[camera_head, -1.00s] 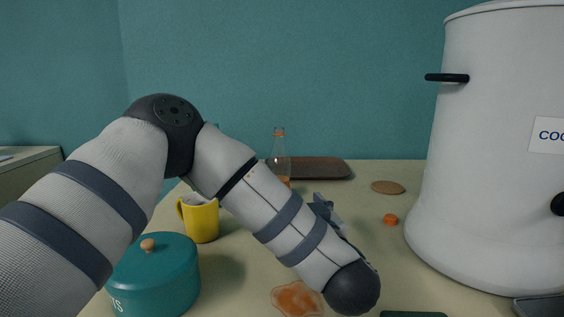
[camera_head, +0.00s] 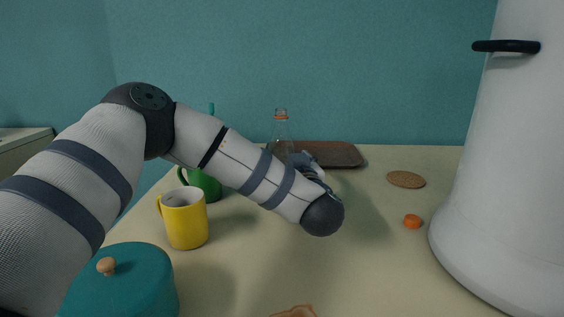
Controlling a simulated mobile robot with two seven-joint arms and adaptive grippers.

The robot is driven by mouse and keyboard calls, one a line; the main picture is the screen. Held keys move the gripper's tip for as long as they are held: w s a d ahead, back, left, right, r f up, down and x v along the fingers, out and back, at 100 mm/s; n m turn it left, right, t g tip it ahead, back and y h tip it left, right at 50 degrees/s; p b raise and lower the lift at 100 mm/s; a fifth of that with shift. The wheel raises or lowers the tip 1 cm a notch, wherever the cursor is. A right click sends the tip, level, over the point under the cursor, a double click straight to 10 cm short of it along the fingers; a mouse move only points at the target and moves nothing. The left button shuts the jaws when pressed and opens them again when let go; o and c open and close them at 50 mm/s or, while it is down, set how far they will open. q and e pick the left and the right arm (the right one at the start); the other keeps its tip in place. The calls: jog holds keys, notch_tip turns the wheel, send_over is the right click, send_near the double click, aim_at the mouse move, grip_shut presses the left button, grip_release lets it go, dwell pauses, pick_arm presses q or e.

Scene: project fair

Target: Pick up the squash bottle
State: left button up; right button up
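The squash bottle (camera_head: 281,128) is clear glass with an orange ring at its neck. It stands upright toward the back of the table, in front of the brown tray. My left arm reaches across from the left, and my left gripper (camera_head: 303,162) is at the bottle's lower right, largely hidden behind my own wrist. The lower part of the bottle is hidden by the arm and gripper. I cannot tell whether the fingers are around the bottle or just beside it. My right gripper is out of view.
A yellow mug (camera_head: 185,219), a green mug or can (camera_head: 207,185) and a teal lidded pot (camera_head: 120,290) stand at left. A brown tray (camera_head: 335,154) lies behind. A cork disc (camera_head: 406,179), an orange cap (camera_head: 412,221) and a big white urn (camera_head: 500,210) are at right.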

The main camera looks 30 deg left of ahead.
aim_at(283, 141)
pick_arm(q)
jog(key=x, duration=0.2)
jog(key=shift+w+a+f, duration=0.1)
jog(key=shift+w+a, duration=0.05)
jog(key=shift+w, duration=0.05)
jog(key=c, duration=1.4)
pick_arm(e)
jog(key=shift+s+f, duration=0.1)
pick_arm(q)
jog(key=shift+r, duration=0.85)
notch_tip(283, 141, up, 2)
jog(key=shift+s+r, duration=0.2)
jog(key=shift+s+d+r+p, duration=0.55)
jog(key=shift+s+d+r, duration=0.3)
jog(key=shift+s+r, duration=0.95)
jog(key=shift+s+d+r+p, duration=0.55)
jog(key=shift+s+d+r, duration=0.5)
jog(key=shift+s, duration=1.35)
jog(key=shift+s+d+r+p, duration=0.55)
jog(key=shift+s+d+r, duration=0.15)
jog(key=shift+s+r, duration=1.25)
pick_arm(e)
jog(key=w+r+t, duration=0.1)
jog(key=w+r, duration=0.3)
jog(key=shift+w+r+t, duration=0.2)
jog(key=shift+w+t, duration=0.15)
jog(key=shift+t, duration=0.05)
